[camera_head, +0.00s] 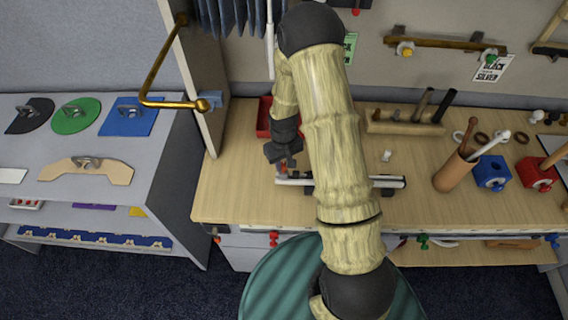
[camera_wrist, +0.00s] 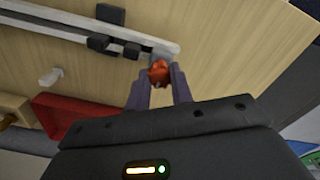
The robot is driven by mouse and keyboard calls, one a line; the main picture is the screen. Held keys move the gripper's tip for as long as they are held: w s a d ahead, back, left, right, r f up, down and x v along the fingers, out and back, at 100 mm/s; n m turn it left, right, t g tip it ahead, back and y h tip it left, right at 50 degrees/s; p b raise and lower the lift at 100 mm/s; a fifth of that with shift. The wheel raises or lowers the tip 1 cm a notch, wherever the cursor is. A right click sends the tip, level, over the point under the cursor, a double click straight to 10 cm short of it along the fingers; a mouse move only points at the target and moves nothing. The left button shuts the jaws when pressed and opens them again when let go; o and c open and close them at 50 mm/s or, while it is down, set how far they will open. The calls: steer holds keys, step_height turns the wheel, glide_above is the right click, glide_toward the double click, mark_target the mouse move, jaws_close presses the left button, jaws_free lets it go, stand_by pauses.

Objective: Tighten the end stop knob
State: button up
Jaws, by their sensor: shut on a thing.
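The end stop knob (camera_wrist: 160,72) is orange-red and sits at one end of a rail (camera_wrist: 60,30) with black and grey parts. My gripper (camera_wrist: 161,84) is shut on the knob, with one finger on each side of it. In the head view my gripper (camera_head: 283,165) is at the left end of the rail (camera_head: 390,182), which lies on the wooden table. My arm hides the middle of the rail there. The knob is only a small reddish spot between the fingers in the head view.
A red tray (camera_head: 264,118) stands behind my gripper. A wooden block with dark handles (camera_head: 405,122), a brown cup of tools (camera_head: 453,172), a blue box (camera_head: 491,173) and a red box (camera_head: 536,172) stand to the right. A small white peg (camera_head: 387,156) stands behind the rail.

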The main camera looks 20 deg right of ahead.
steer(key=shift+s+a, duration=0.1)
steer(key=shift+s, duration=0.05)
steer(key=shift+m, duration=0.7)
steer(key=m, duration=0.3)
steer(key=shift+m+b, duration=0.3)
steer(key=shift+b, duration=0.05)
steer(key=m, duration=0.7)
steer(key=shift+r+p, duration=0.1)
steer(key=shift+p, duration=0.3)
steer(key=m+p, duration=0.1)
steer(key=m, duration=0.2)
steer(key=shift+m, duration=0.3)
steer(key=m+p, duration=0.2)
steer(key=m, duration=0.3)
steer(key=shift+r, duration=0.1)
steer(key=o, duration=0.4)
steer(key=shift+m, duration=0.7)
steer(key=o, duration=1.3)
steer(key=shift+f, duration=0.2)
